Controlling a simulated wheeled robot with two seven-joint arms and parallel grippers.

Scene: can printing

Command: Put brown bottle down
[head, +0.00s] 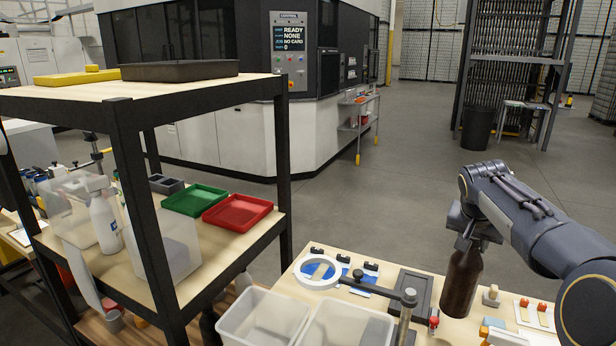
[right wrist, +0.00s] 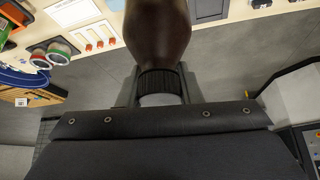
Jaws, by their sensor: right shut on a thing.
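A dark brown bottle (head: 461,284) hangs upright under my right gripper (head: 472,238) in the head view, at the right part of the light wood table (head: 300,297). The gripper is shut on the bottle's top. In the right wrist view the bottle (right wrist: 157,30) shows its body and its black ribbed cap (right wrist: 160,82) between the fingers. I cannot tell whether the bottle's base touches the table. My left gripper is not in view.
A dark tray (head: 410,292) lies just left of the bottle. Small blocks (head: 491,296) and a white rack with red-topped pieces (head: 536,313) are to the right. A black-framed shelf (head: 130,200) stands at the left.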

